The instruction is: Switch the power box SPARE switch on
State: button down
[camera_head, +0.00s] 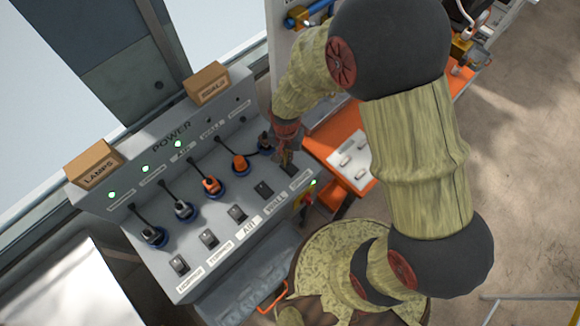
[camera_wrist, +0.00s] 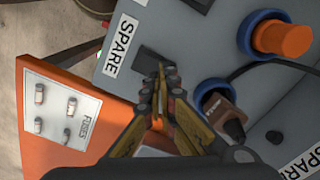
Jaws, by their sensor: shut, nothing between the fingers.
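The grey power box (camera_head: 165,215) has a row of dark rocker switches. The SPARE switch (camera_wrist: 150,58) is a dark rocker beside the white SPARE label (camera_wrist: 120,45) in the wrist view. My gripper (camera_wrist: 161,72) is shut and empty, with its tips at or just over the SPARE switch, hiding part of it. I cannot tell whether they touch it. In the head view my gripper (camera_head: 287,163) points down at the right end of the switch row. I cannot make out which way the SPARE rocker is tilted.
Plugs with cables sit in blue sockets above the switches, including an orange plug (camera_wrist: 282,38) and a brown plug (camera_wrist: 222,108) close to my gripper. An orange unit with a white FUSES panel (camera_head: 352,160) stands right of the box.

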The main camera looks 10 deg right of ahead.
jog(key=shift+f+b, duration=0.9)
jog(key=shift+f, duration=0.35)
dwell(0.3)
jog(key=shift+r+p, duration=2.9)
jog(key=shift+r, duration=0.9)
jog(key=shift+f, duration=0.1)
